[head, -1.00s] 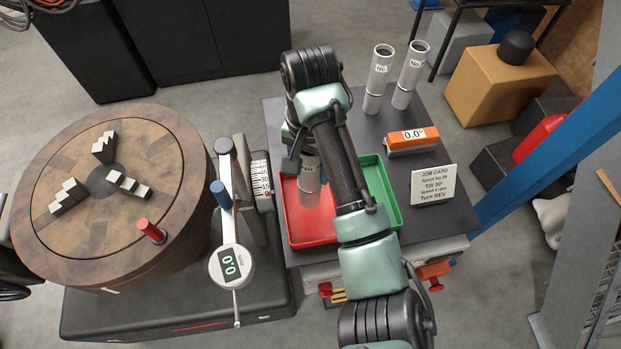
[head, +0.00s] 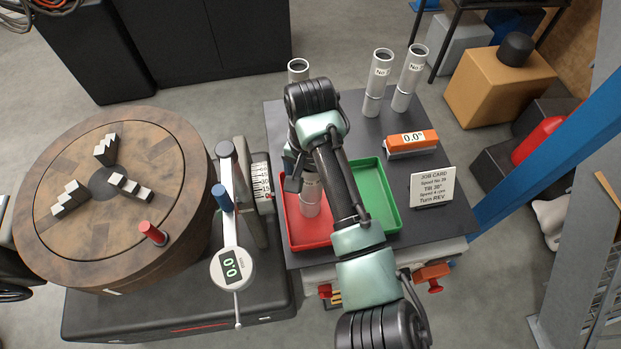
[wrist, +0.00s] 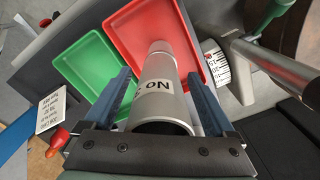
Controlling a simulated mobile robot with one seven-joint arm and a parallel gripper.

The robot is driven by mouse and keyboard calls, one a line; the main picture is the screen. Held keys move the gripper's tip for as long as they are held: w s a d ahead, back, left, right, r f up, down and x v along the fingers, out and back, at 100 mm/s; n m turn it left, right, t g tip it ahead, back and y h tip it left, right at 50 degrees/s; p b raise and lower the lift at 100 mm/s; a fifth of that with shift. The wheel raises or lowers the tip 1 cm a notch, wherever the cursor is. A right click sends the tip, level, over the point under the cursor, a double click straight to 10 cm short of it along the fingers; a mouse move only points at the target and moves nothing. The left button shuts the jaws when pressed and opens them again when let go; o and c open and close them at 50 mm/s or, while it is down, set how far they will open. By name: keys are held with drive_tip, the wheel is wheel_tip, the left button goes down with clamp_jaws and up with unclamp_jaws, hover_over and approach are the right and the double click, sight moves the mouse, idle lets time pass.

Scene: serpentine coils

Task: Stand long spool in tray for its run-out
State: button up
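A grey metal spool (wrist: 162,75) with a "No" label is between my gripper's two blue fingers in the wrist view, its open top end close to the palm; the number is not readable.
Spools stand behind: one (head: 298,68) beyond the arm, two (head: 375,85) (head: 409,80) at the back right. An orange level reading 0.0° (head: 411,142) and a job card (head: 432,187) are at right. A dial gauge (head: 231,266) and round chuck table (head: 90,240) are left.

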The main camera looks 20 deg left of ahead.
wheel_tip(320, 180, up, 12)
drive_tip(key=shift+r+p, duration=0.1)
drive_tip(key=shift+p, duration=0.75)
drive_tip(key=shift+w+a+r, duration=0.1)
drive_tip(key=w+a+r+n+t+y, duration=0.1)
drive_tip(key=w+a+r+t+y, duration=0.25)
drive_tip(key=r, duration=0.55)
drive_tip(key=w+a+r+n+t+y, duration=0.25)
drive_tip(key=w+a+r+t, duration=0.25)
drive_tip(key=r, duration=0.4)
drive_tip(key=d+r+t+y, duration=0.1)
drive_tip(key=d+r+t, duration=0.25)
drive_tip(key=r, duration=0.45)
drive_tip(key=d+r+t+y, duration=0.1)
drive_tip(key=d+r+t, duration=0.1)
drive_tip(key=r+t, duration=0.35)
drive_tip(key=s+d+r+m+t+h, duration=0.1)
drive_tip(key=s+d+r+t+h, duration=0.3)
drive_tip(key=s+d+r, duration=0.3)
drive_tip(key=s+d+r+m+t+h, duration=0.2)
drive_tip(key=s+d+r+t+h, duration=0.2)
drive_tip(key=d+r, duration=0.6)
drive_tip(key=s+r+t, duration=0.2)
drive_tip(key=s, duration=0.1)
drive_tip(key=shift+d, duration=0.2)
